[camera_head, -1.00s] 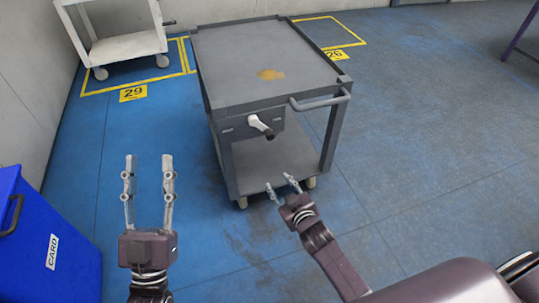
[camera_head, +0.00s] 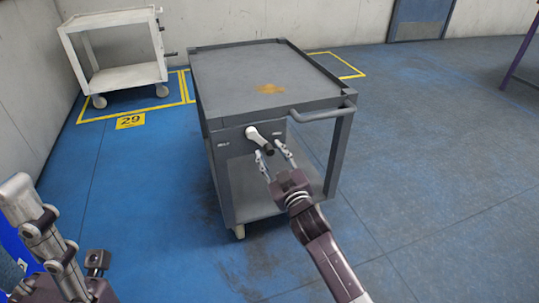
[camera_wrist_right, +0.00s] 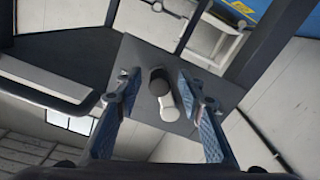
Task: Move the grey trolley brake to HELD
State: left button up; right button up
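The grey trolley (camera_head: 240,70) stands in the middle of the head view. Small labels flank the lever, too small to read surely. My right gripper (camera_head: 270,156) is open, its fingertips just below the lever in the head view. In the right wrist view the lever (camera_wrist_right: 168,107) shows between the two spread fingers (camera_wrist_right: 162,84), with no clear contact. My left gripper (camera_head: 50,235) is at the lower left, close to the camera and partly cut off.
A white trolley (camera_head: 117,18) stands at the back left in a yellow floor marking, with a 29 label (camera_head: 130,121). A push handle (camera_head: 322,113) juts out above and right of the lever. A blue bin (camera_head: 12,243) is mostly hidden at left.

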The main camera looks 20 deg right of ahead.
jog(key=shift+w, duration=0.75)
jog(key=shift+c, duration=0.4)
